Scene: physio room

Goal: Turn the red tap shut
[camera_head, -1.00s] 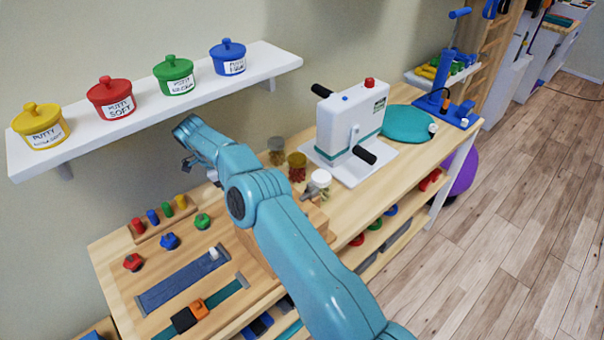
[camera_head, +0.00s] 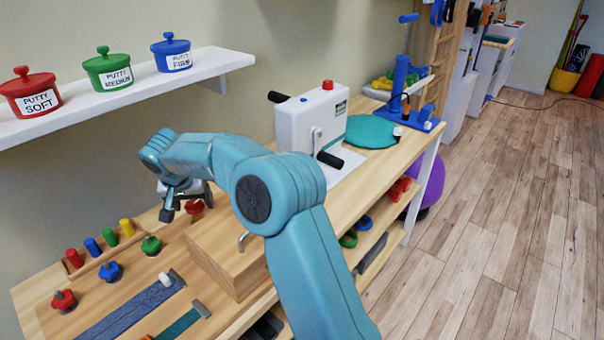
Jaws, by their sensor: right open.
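A red tap-like knob (camera_head: 63,300) sits on the wooden board at the lower left, in a row with a blue knob (camera_head: 110,271) and a green knob (camera_head: 151,245). Another red piece (camera_head: 194,207) shows behind and just below my right gripper; the fingers partly hide it, and I cannot tell whether it is a tap. My right gripper (camera_head: 186,207) is open, points down and is above and right of the green knob. Whether it touches the red piece behind it is unclear. My left gripper is not in view.
Red, blue, green and yellow pegs (camera_head: 108,240) stand behind the knobs. A wooden block (camera_head: 225,258) is right of the gripper. A white crank machine (camera_head: 311,122) stands farther right. A shelf (camera_head: 120,95) with putty pots hangs above.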

